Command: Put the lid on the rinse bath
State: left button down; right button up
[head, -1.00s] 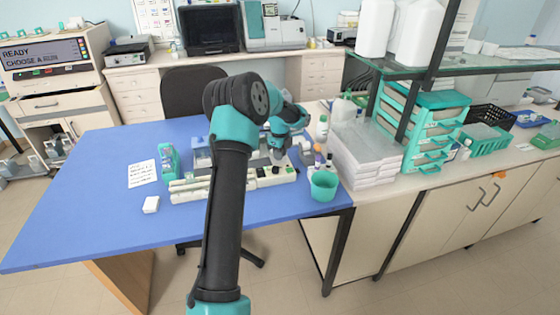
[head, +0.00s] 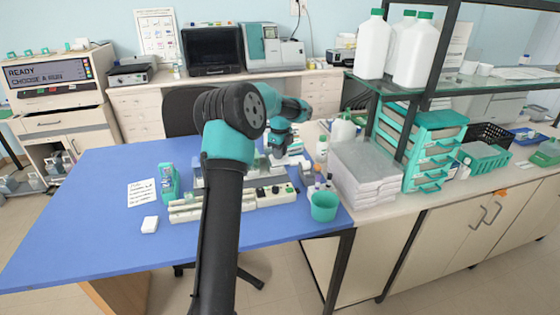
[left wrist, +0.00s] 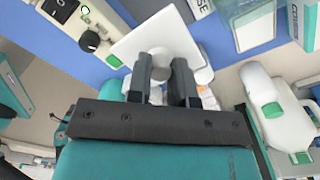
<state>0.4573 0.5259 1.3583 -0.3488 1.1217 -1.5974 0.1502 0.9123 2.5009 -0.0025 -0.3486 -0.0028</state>
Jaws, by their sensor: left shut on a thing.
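My left gripper (head: 278,153) is above the back right part of the blue table. In the left wrist view its two fingers (left wrist: 166,80) are shut on the grey knob of a white square lid (left wrist: 133,45). The lid is clear of the fingers' sides and held by its knob. An open, pale-walled container (left wrist: 252,24) shows beyond the lid to the right, and part of a box with lettering (left wrist: 200,6) shows at the top edge. I cannot tell which container is the rinse bath; my arm hides part of the head view. My right gripper is not in view.
A white device with knobs (head: 272,194) lies on the blue table (head: 90,235), with a teal cup (head: 323,206) at its right. The front left of the table is clear.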

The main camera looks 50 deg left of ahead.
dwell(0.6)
pick_arm(q)
jog(key=w+a+r, duration=0.2)
jog(key=w+a, duration=0.3)
jog(key=a, duration=0.4)
jog(key=shift+a, duration=0.1)
dwell(0.3)
jog(key=shift+f, duration=0.15)
jog(key=shift+f, duration=1.85)
jog(key=shift+f, duration=0.25)
jog(key=c, duration=0.9)
grip_release()
jog(key=shift+c, duration=0.2)
